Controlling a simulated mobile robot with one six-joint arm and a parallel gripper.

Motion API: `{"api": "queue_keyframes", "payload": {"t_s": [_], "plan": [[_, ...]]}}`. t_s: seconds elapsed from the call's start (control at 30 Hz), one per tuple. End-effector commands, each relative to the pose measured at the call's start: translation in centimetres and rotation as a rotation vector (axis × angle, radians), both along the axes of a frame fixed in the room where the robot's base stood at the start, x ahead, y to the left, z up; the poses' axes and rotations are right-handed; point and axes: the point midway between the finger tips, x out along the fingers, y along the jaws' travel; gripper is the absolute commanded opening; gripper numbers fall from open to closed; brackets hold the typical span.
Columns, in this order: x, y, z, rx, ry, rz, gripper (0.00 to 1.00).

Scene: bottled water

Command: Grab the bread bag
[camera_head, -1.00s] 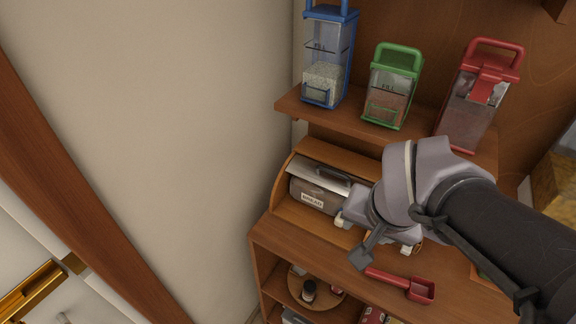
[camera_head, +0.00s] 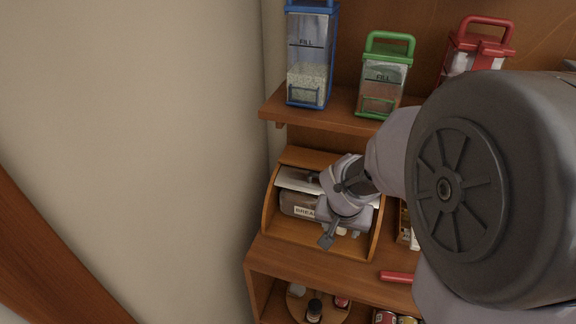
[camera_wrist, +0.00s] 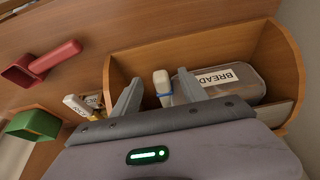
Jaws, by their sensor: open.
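The bread bag (camera_wrist: 225,82), a rounded grey-brown packet with a white BREAD label, lies in the open wooden bread box (camera_wrist: 283,55) in the wrist view. In the head view the bag (camera_head: 297,203) shows left of my gripper, which hides part of it. My gripper (camera_wrist: 160,76) is open at the box's mouth, with one finger close to the bag's labelled end. I see no grip on the bag.
A shelf (camera_head: 345,113) above holds a blue-framed container (camera_head: 311,55), a green one (camera_head: 385,75) and a red one (camera_head: 470,58). A red scoop (camera_wrist: 45,62) and green scoop (camera_wrist: 35,124) are beside the box. The wall is close on the left.

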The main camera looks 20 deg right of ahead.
Motion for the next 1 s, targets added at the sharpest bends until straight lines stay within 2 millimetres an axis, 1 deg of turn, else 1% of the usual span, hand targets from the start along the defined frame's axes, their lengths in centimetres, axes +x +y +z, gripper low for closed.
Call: {"api": "queue_keyframes", "payload": {"t_s": [0.03,0.13,0.2,0.33,0.37,0.4,0.57,0.6,0.63,1.0], "plan": [[0.2,-0.4,-1.5,0.000,0.002,-0.002,0.51],[0.8,-0.8,-3.3,0.001,0.004,0.001,0.51],[1.0,-0.9,-3.5,0.002,0.001,0.000,0.51],[1.0,-0.9,-3.2,0.001,0.000,0.000,0.51],[1.0,-0.9,-3.2,0.001,0.000,0.000,0.49],[1.0,-0.9,-3.2,0.001,0.000,0.000,0.41],[1.0,-0.9,-3.2,0.001,0.000,0.000,0.10],[1.0,-0.8,-3.2,0.001,0.000,0.000,0.02],[1.0,-0.8,-3.2,0.001,0.000,0.000,0.00],[1.1,-0.8,-3.1,0.002,-0.001,0.001,0.00]]}}
